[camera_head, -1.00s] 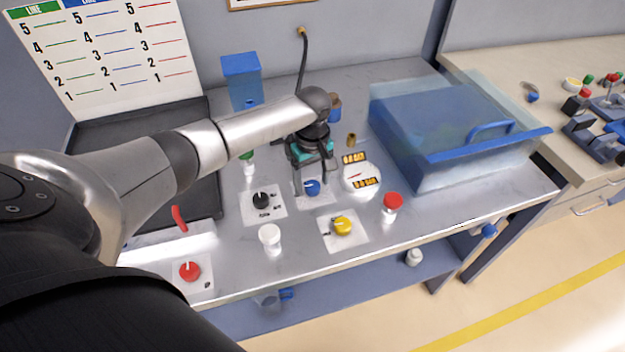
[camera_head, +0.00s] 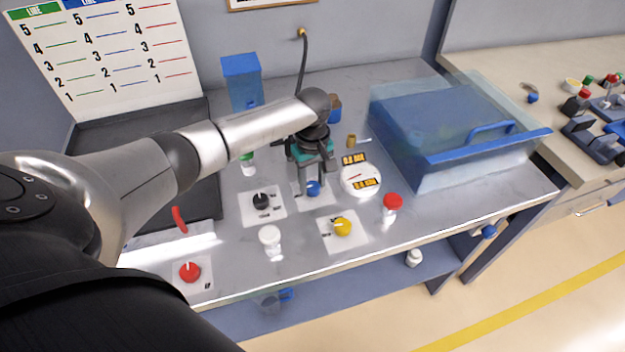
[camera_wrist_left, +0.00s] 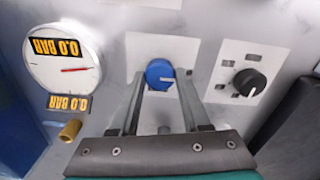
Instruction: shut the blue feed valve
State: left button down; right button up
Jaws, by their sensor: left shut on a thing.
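The blue feed valve (camera_head: 313,188) is a round blue knob on a white plate on the steel bench. The fingers hide part of the knob in the head view. My right gripper is in neither view.
A round gauge (camera_head: 360,179) reading 0.0 BAR is right of the valve. A black knob (camera_head: 261,200), a yellow knob (camera_head: 342,227), a white-capped bottle (camera_head: 269,239) and a red-capped bottle (camera_head: 392,207) stand close by. A clear-covered blue box (camera_head: 440,120) fills the bench's right.

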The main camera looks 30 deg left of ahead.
pick_arm(q)
jog(key=shift+d+r+m+p, duration=0.1)
jog(key=shift+r+m+p, duration=0.1)
jog(key=shift+m+p, duration=1.85)
jog(key=shift+f+m+p, duration=0.15)
jog(key=shift+m+p, duration=0.7)
jog(key=shift+p, duration=0.35)
jog(key=m+p, duration=0.1)
jog(key=m, duration=1)
jog(key=shift+p, duration=0.3)
jog(key=shift+c, duration=1.9)
grip_release()
